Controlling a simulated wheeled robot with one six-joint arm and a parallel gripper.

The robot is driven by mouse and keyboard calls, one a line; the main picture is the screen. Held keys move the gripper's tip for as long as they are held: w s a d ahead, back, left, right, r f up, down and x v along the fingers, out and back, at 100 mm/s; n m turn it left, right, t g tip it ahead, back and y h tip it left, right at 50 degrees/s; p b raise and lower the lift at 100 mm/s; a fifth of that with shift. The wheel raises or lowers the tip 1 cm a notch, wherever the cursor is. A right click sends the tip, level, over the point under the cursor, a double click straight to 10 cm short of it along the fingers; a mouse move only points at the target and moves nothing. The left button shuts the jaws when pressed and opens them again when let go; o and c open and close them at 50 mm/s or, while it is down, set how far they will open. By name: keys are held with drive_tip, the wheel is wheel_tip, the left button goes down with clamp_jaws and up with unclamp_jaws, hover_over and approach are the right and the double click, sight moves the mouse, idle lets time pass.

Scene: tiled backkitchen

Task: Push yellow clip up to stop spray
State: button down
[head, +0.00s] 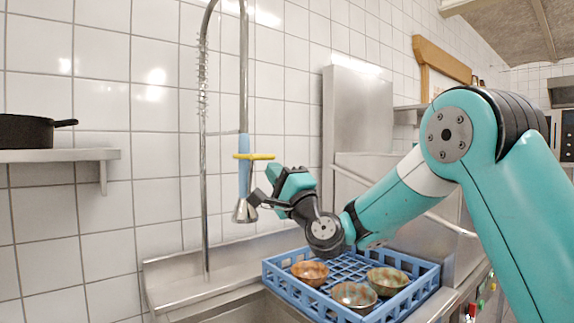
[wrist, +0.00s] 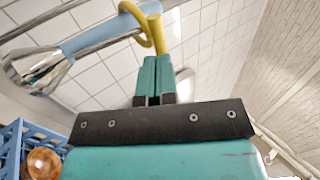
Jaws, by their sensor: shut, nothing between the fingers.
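The yellow clip (head: 254,156) sits across the light blue handle (head: 244,175) of a hanging spray hose, above the metal spray head (head: 245,210). In the wrist view the clip (wrist: 157,35) is a yellow loop beside the handle (wrist: 96,38), with the spray head (wrist: 35,68) at left. My gripper (wrist: 156,60) is shut and empty, its teal fingertips just below the clip in the picture. In the head view my gripper (head: 272,172) is right of the handle, just under the clip's right end. I cannot tell whether it touches the clip.
A blue crate (head: 428,281) with several bowls (head: 354,296) stands below my arm, beside the metal sink (head: 165,278). A shelf (head: 60,155) with a black pan (head: 28,131) is at left. A tiled wall is behind the hose. Open space lies between shelf and hose.

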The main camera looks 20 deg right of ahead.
sight(260, 157)
drive_tip(key=shift+p+x, duration=0.75)
drive_tip(key=shift+x, duration=0.45)
